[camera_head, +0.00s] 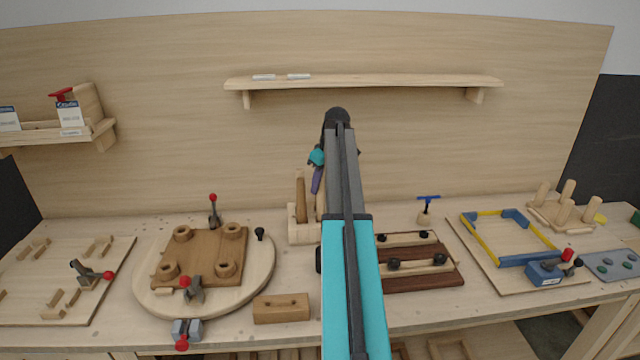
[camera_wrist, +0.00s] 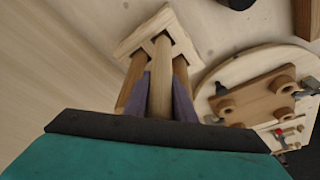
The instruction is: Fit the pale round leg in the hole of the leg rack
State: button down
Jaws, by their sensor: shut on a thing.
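The leg rack (camera_head: 299,237) is a pale wooden block on the table at the back centre, and it shows at the top of the wrist view (camera_wrist: 130,42). My gripper (camera_head: 317,180) is above it, pointing down, its purple fingers shut on the pale round leg (camera_wrist: 161,72). The leg's far end overlaps the rack's top in the wrist view; I cannot tell whether it is inside the hole or just above it. Browner legs (camera_wrist: 134,78) stand in the rack on both sides of the held leg. My arm hides the rack's right part in the head view.
A round board (camera_head: 145,275) with a brown plate and toggle clamps lies left of the rack. A wooden block (camera_head: 281,308) lies in front. A dark board (camera_head: 425,275) with black knobs is at the right. A shelf (camera_head: 365,82) is on the back wall.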

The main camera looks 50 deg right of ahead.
aim_at(320, 193)
jog(key=shift+f+b, duration=0.55)
jog(key=shift+f, duration=1.4)
jog(key=c, duration=1.4)
grip_release()
jog(key=b+v, duration=0.3)
jog(key=v, duration=1)
jog(key=shift+r+b, duration=0.4)
jog(key=shift+s, duration=0.1)
